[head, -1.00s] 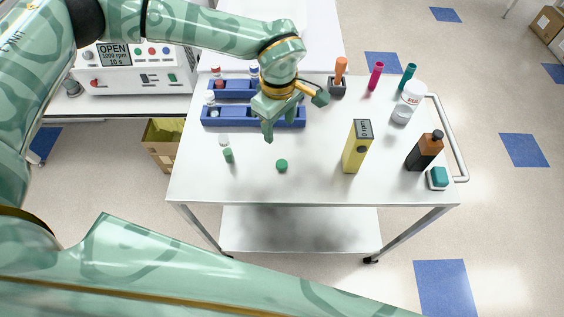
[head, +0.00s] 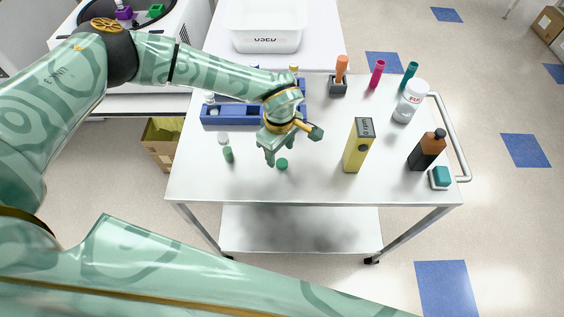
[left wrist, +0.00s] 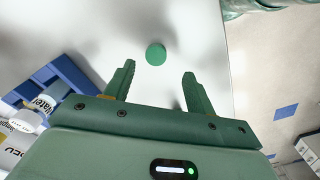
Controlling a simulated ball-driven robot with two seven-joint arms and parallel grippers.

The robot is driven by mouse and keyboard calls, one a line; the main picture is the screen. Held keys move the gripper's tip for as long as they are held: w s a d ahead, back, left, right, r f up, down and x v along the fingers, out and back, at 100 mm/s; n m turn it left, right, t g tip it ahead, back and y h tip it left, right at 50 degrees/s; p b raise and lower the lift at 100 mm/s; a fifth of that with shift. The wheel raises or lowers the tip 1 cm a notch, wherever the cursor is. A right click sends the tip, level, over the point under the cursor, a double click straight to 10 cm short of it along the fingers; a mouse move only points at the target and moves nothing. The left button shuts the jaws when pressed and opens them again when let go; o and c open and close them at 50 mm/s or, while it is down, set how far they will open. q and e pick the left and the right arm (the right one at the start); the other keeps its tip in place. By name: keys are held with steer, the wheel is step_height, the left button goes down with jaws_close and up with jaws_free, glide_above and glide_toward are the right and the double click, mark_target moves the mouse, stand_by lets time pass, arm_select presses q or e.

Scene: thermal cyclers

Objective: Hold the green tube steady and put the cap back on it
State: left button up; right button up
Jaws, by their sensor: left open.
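The green cap (head: 282,164) lies on the white cart top. My left gripper (head: 275,159) is right by it, pointing down. In the left wrist view the cap (left wrist: 156,54) shows just beyond the two open fingertips (left wrist: 159,72), between their lines, with nothing held. The green tube (head: 228,155) is on the cart top left of the cap, green low down with a pale top. I cannot tell for sure whether it stands upright. The tube is apart from my gripper. My right gripper is not in view.
Blue racks (head: 230,115) stand behind my gripper, partly hidden by my arm. A yellow box (head: 357,146), a brown bottle (head: 426,151) and a white jar (head: 410,101) stand to the right. The cart top (head: 315,180) is clear in front of the cap.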

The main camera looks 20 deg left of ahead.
mark_target(282, 163)
arm_select(q)
steer(key=f, duration=0.5)
steer(key=shift+w+d+f+b, duration=0.1)
steer(key=shift+w+b, duration=0.2)
steer(key=shift+b, duration=0.1)
steer(key=c, duration=1)
